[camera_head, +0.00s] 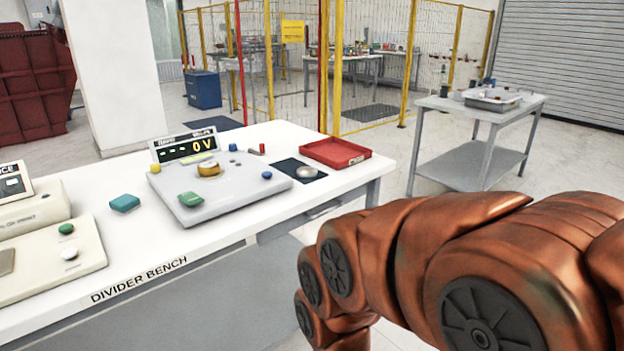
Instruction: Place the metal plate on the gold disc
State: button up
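The gold disc (208,169) sits on the sloped grey panel (232,190) of the unit with the "0V" display, on the white bench. A small round silvery piece (307,172), which looks like the metal plate, lies on a dark mat (287,164) to the right of that panel, apart from the gold disc. My copper-coloured arm fills the lower right and bends down in front of the bench. My gripper is not in view.
A red tray (335,152) lies at the bench's right end. The bench's front strip is clear.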

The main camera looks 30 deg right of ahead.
aim_at(209, 165)
jog(key=u, duration=0.5)
jog(key=k, duration=0.15)
jog(key=z, duration=1.05)
jog(key=i, duration=0.75)
jog(key=u, duration=0.6)
jog(key=i, duration=0.65)
jog(key=u, duration=0.45)
